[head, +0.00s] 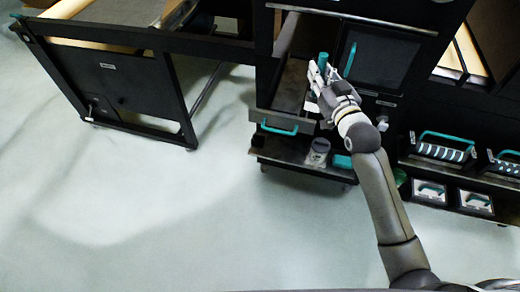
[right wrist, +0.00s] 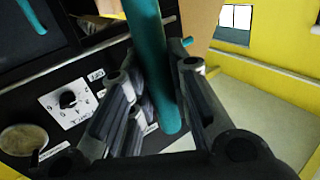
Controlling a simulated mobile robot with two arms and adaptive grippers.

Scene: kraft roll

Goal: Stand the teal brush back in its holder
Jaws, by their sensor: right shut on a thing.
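The teal brush shows as a teal rod (right wrist: 152,60) between the fingers of my right gripper in the right wrist view. Its upper end (head: 323,60) also shows in the head view, roughly upright. My right gripper (head: 319,78) is shut on it, over or beside the open drawer of the black cabinet. The brush's bristles cannot be made out. A small grey cylindrical cup (head: 319,148) stands on the lower shelf below the gripper; I cannot tell whether it is the holder. My left gripper is not in view.
The open drawer (head: 268,117) with a teal handle (head: 280,128) juts from the cabinet. A black door (head: 378,62) is right of my gripper. Striped bins (head: 440,151) stand low at right, a black workbench (head: 115,85) at left. The pale floor (head: 150,200) in front is clear.

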